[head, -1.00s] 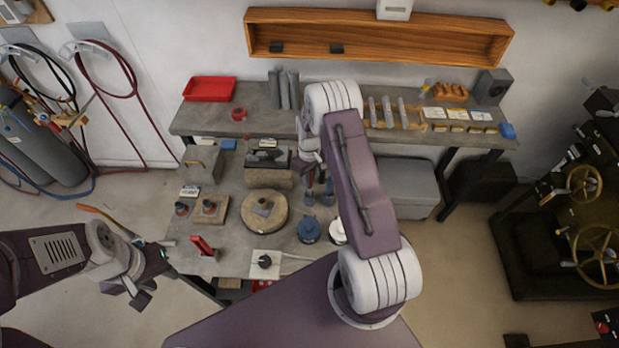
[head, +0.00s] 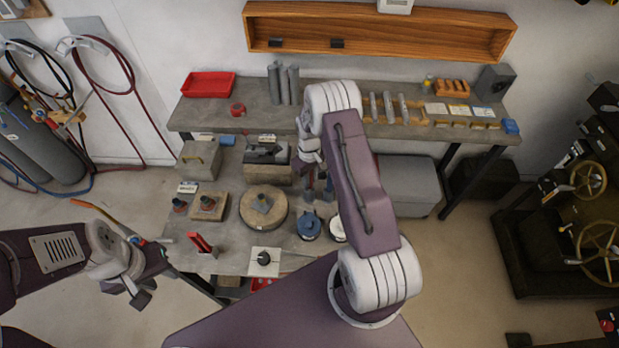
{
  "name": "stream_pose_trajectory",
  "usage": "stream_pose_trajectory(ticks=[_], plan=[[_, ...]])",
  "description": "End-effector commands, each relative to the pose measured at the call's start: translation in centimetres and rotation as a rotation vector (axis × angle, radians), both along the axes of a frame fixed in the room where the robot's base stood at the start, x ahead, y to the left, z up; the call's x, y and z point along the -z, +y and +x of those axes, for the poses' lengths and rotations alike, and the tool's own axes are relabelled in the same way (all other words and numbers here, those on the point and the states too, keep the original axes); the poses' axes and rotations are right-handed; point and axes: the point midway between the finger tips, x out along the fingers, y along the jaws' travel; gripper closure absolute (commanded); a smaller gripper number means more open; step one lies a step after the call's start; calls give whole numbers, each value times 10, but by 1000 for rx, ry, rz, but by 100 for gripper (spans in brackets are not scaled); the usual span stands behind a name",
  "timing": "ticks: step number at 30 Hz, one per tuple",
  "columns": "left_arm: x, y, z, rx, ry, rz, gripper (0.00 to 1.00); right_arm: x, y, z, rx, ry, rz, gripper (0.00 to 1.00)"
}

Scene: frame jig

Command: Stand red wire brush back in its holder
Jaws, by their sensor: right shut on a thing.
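My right gripper (head: 318,191) is over the middle of the lower bench, beyond my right forearm. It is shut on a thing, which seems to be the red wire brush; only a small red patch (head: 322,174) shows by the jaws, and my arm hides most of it. A red upright piece (head: 201,243) with a dark base stands at the front left of the lower bench; I cannot tell whether it is the holder. My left gripper (head: 127,292) is off the bench's left front edge, away from everything; its fingers look apart.
A round wooden block (head: 264,205), a blue round pot (head: 308,227) and a white plate with a black knob (head: 264,259) stand on the lower bench. A raised shelf (head: 250,118) behind carries a red tray (head: 208,84) and grey cylinders. A grey bin (head: 408,185) stands right.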

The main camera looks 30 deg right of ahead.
Motion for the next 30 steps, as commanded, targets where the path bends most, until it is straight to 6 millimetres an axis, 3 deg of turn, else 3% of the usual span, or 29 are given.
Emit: stream_pose_trajectory(ticks=[8, 9, 11, 22, 30], plan=[[4, 0, 0, 0, 0, 0, 64, 5, 0, 0, 0, 0, 0, 100], [4, 0, 0, 0, 0, 0, 64, 5, 0, 0, 0, 0, 0, 71], [4, 0, 0, 0, 0, 0, 64, 5, 0, 0, 0, 0, 0, 55], [7, 0, 0, 0, 0, 0, 64, 0, 0, 1, 0, -3, 0, 54], [27, 0, 0, 0, 0, 0, 64, -54, 0, 2, 0, -7, -2, 54]])
